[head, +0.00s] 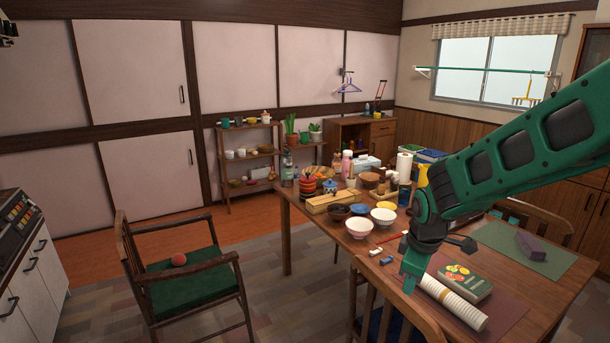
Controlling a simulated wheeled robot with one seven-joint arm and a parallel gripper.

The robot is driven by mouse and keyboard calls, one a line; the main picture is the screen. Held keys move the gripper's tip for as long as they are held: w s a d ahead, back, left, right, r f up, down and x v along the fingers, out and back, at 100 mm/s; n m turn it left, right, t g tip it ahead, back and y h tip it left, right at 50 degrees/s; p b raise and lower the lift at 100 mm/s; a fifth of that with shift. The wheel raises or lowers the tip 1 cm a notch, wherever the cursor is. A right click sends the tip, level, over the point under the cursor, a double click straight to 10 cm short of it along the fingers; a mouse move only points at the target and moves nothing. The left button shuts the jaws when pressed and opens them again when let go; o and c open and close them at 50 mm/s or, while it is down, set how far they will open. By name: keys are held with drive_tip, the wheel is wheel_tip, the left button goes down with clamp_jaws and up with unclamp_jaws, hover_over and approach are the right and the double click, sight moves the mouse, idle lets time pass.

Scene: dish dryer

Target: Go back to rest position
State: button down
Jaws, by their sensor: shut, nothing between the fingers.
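My green arm (520,150) comes in from the right and bends down over the wooden dining table. My gripper (408,288) points down at the table's near edge. It is shut with nothing in it. It is just left of a white ribbed roll (452,302) and seems close above the table edge or chair back; the exact gap cannot be told. The part of the table behind the arm is hidden.
The table (340,228) holds bowls (383,216), bottles, a book (464,283) and other small items. A wooden chair back (400,305) stands under the gripper.

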drive_tip(key=s+d+r+m+t, duration=0.2)
drive_tip(key=s+d+r+m, duration=0.2)
drive_tip(key=s+r+m, duration=0.65)
drive_tip(key=s+d+f+m+g, duration=0.2)
drive_tip(key=s+d, duration=0.3)
drive_tip(key=s, duration=0.4)
drive_tip(key=s+d+f+m+g, duration=0.1)
drive_tip(key=s+d+m, duration=0.4)
drive_tip(key=s, duration=0.5)
drive_tip(key=shift+d+f+g+y, duration=0.3)
drive_tip(key=shift+d+f+g, duration=0.1)
drive_tip(key=shift+d+g, duration=0.45)
